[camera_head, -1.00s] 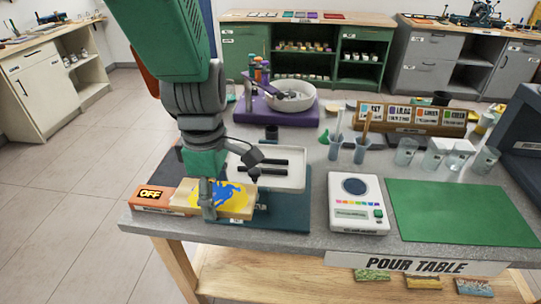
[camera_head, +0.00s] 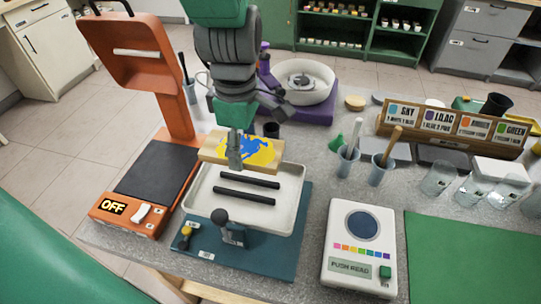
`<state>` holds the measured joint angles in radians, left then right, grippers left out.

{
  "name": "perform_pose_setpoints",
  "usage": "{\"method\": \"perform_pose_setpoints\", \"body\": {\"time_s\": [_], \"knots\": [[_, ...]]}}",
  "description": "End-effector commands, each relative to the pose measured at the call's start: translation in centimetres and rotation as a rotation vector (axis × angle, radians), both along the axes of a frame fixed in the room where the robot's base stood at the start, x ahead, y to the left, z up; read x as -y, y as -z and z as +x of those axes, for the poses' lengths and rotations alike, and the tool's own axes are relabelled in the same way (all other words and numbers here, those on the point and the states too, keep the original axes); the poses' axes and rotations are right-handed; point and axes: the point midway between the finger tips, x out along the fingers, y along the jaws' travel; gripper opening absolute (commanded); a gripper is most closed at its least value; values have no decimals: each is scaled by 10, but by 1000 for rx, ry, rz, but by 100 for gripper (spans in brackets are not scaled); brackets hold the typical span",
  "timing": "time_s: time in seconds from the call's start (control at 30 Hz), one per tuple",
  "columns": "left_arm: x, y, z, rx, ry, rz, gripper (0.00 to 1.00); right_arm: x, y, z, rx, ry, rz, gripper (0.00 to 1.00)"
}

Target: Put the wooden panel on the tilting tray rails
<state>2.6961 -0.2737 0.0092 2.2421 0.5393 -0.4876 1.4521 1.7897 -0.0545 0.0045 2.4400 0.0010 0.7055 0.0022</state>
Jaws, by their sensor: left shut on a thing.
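The wooden panel (camera_head: 212,148) is a pale wood slab with yellow and blue paint on its upper face. The rails show bare, in front of the panel. I cannot tell whether the panel touches the tray. My right gripper is not in view; a green arm part shows at the lower left.
An orange device (camera_head: 127,215) marked OFF, with a tall hood, stands close left of the tray. A white reader (camera_head: 361,251) and a green mat (camera_head: 470,262) lie to the right. Cups with sticks (camera_head: 381,168) and a purple stand with a white bowl (camera_head: 303,84) are behind.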

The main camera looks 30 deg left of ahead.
Motion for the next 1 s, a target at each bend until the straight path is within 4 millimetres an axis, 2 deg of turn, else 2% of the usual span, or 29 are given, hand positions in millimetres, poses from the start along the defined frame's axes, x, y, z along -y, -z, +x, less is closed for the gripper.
{"method": "perform_pose_setpoints", "body": {"time_s": [0.2, 0.47, 0.63, 0.97, 1.0], "knots": [[2, 45, 0, -10, 2, 2, 23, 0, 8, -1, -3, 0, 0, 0], [2, 67, 1, -9, 2, 2, 23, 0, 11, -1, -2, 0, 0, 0], [1, 91, 1, -9, 1, 1, 23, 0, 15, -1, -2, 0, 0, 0], [1, 96, 2, -6, 1, 3, 23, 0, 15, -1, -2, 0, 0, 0], [1, 97, 1, -6, 1, 3, 64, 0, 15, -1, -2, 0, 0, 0]]}}
